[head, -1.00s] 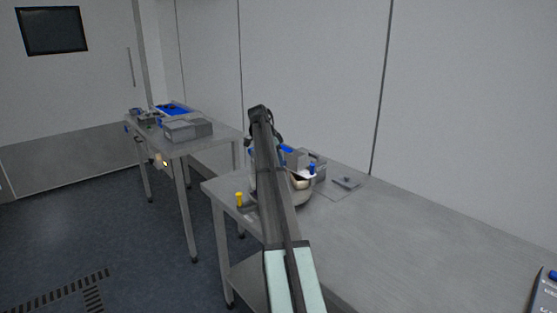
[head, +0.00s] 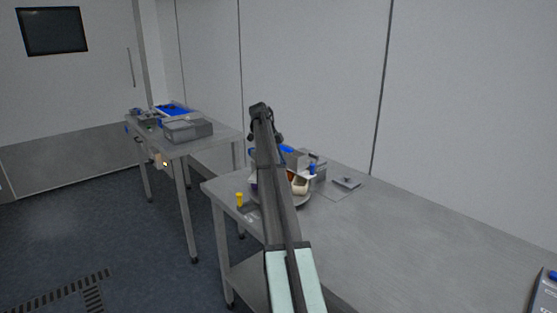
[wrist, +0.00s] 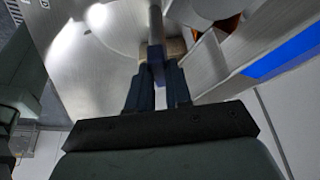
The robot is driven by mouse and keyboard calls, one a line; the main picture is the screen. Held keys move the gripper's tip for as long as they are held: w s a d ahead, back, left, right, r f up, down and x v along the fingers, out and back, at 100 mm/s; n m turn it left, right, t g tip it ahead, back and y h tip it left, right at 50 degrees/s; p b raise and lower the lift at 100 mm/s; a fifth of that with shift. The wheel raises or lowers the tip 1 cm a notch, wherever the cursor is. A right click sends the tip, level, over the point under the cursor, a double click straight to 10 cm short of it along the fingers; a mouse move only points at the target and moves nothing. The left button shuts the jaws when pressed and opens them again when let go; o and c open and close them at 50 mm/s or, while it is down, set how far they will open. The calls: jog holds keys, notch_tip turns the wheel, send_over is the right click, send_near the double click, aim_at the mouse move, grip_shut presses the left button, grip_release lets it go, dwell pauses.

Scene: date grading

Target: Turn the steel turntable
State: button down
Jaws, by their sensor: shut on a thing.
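The steel turntable (head: 305,202) stands on the near bench, and my arm hides much of it in the head view. In the wrist view its bright round plate (wrist: 95,60) fills the upper left. My gripper (wrist: 157,62) is shut on an upright steel post (wrist: 155,22) at the turntable, one dark finger on each side. The post's foot is hidden behind the fingers. A cream-coloured vessel (head: 299,186) and a brown thing (head: 291,175) show on the turntable beside my arm. A brown rounded thing also shows at the top of the wrist view (wrist: 222,22).
Grey boxes with blue parts (head: 318,161) stand just behind the turntable. A small flat plate (head: 346,183) lies to its right, and a yellow-topped thing (head: 239,199) stands to its left. A second bench (head: 225,137) stands further back.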

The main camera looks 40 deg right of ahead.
jog(key=shift+m, duration=0.7)
jog(key=shift+m+y, duration=0.4)
jog(key=shift+m, duration=0.1)
jog(key=c, duration=1)
grip_release()
jog(key=shift+c, duration=0.2)
